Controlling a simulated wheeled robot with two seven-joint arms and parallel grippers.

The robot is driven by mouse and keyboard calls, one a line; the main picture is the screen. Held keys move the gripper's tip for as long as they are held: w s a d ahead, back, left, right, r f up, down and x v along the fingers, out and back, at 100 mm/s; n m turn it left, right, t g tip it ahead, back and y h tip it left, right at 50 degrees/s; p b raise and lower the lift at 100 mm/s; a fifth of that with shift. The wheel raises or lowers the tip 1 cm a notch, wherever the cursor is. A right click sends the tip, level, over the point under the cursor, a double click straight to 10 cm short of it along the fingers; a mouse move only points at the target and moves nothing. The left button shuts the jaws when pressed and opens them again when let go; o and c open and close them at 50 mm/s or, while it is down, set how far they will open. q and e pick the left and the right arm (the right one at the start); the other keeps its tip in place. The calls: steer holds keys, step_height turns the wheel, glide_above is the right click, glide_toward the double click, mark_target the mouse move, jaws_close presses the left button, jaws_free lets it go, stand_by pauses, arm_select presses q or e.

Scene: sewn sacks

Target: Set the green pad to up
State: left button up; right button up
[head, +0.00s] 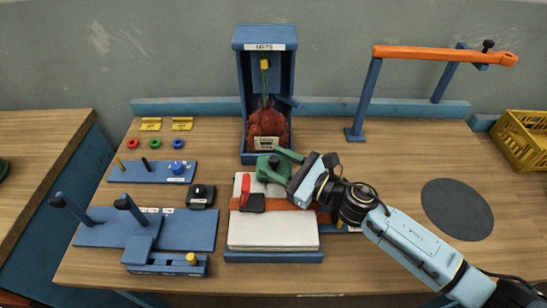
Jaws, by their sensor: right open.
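My right gripper (280,163) reaches in from the lower right over the back of the white sack stack (272,232). Its jaws are open and point left. A green block (268,173), which looks like the green pad, is at the jaws, near the stack's back edge. Green parts overlap there, so I cannot tell pad from fingers clearly, nor whether they touch. The pad's setting cannot be read. My left gripper is not in view.
A black device with a red lever (245,183) lies on the stack. Behind stands a blue cabinet (243,95) with a red mesh sack (268,122). An orange-topped frame (440,54) stands at back right. Blue fixtures (185,232) fill the left. A dark disc (457,209) lies right.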

steer(key=shift+w+a, duration=0.35)
steer(key=shift+a, duration=0.2)
jaws_close()
